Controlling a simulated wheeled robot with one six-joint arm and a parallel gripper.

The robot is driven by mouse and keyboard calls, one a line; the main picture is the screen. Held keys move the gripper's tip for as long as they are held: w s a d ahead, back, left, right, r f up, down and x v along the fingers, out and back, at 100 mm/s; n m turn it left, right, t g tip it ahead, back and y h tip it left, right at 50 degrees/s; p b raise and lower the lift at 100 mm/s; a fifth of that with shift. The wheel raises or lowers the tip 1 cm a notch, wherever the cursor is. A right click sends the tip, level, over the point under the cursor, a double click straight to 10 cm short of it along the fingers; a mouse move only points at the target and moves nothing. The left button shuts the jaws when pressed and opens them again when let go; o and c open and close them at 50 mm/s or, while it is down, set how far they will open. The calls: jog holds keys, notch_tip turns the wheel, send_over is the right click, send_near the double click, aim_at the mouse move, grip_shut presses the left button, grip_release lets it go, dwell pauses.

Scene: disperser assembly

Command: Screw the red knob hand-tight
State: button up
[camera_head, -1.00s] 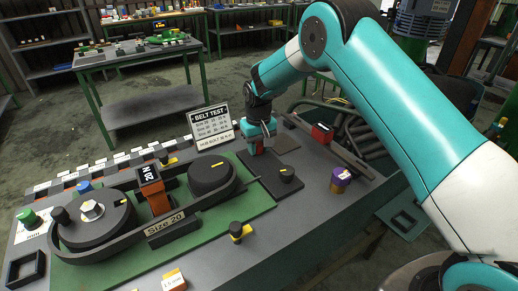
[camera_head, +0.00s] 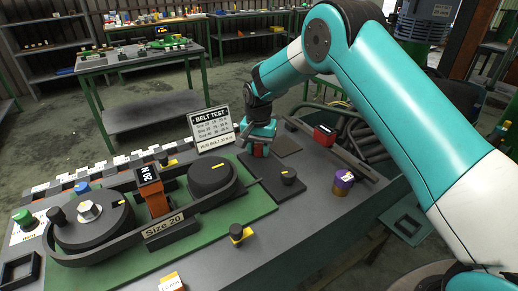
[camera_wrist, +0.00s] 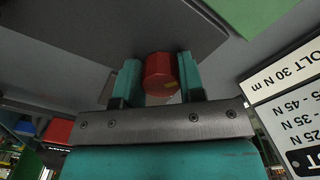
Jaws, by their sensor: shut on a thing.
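The red knob (camera_wrist: 160,72) is between the two teal fingers of my gripper (camera_wrist: 160,80) in the wrist view, with a small yellow mark on its side. The fingers are shut on it. In the head view my gripper (camera_head: 258,142) points down over the far end of a dark plate, and a little of the red knob (camera_head: 258,152) shows below the fingers. The fingers hide the knob's underside and any thread.
The Belt Test sign (camera_head: 211,130) stands close left of my gripper. The belt rig with a large black pulley (camera_head: 212,178) lies to the left. A purple-and-yellow cylinder (camera_head: 342,183) and a red box (camera_head: 324,135) stand to the right.

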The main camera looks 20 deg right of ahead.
aim_at(258, 147)
jog(key=shift+r, duration=0.1)
dwell(0.4)
jog(key=o, duration=0.9)
jog(key=shift+r+b, duration=1.25)
jog(key=shift+r, duration=7.45)
jog(key=shift+s, duration=0.1)
